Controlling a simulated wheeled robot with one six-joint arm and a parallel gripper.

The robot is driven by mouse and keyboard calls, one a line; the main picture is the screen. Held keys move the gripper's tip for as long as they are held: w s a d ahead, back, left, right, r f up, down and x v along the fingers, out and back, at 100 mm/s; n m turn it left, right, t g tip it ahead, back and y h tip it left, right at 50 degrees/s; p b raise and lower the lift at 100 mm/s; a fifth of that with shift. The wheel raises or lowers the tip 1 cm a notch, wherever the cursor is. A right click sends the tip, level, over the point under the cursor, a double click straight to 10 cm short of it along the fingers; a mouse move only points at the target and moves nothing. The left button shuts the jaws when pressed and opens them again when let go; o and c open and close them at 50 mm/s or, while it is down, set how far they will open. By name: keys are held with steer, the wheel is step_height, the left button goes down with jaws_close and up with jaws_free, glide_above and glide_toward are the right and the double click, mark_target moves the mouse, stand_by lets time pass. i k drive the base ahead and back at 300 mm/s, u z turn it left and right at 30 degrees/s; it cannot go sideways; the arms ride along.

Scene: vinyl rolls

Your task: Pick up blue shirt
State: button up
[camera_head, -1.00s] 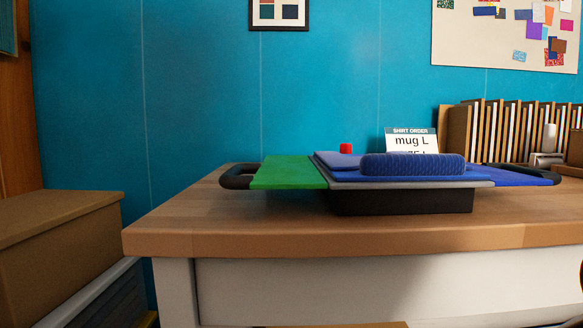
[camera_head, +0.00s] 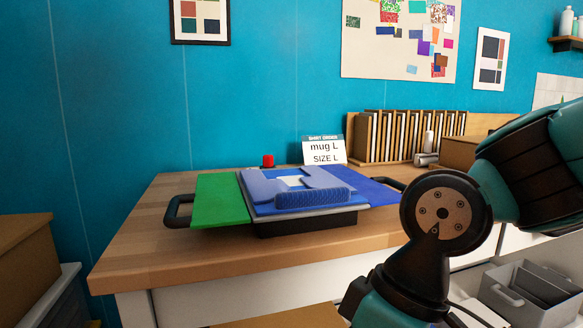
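A folded blue shirt (camera_head: 262,189) lies on a flat board in the middle of the wooden table. A thicker ribbed blue piece (camera_head: 312,198) lies along its front edge, and a pale patch shows at its middle. The board has a green panel (camera_head: 219,199) on the left and a dark blue panel (camera_head: 372,191) on the right, above a black base (camera_head: 305,225). My teal and black arm enters at the right, apart from the shirt. My gripper is not in view.
A slotted wooden rack (camera_head: 400,136) is at the back right. Cardboard boxes (camera_head: 22,255) stand at the left, and a grey bin (camera_head: 515,300) is low at the right. The table's left part is clear.

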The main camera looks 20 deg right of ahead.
mark_target(301, 198)
steer(key=k, duration=0.5)
steer(key=u, duration=1.05)
steer(key=i, duration=1.05)
steer(key=z, duration=0.65)
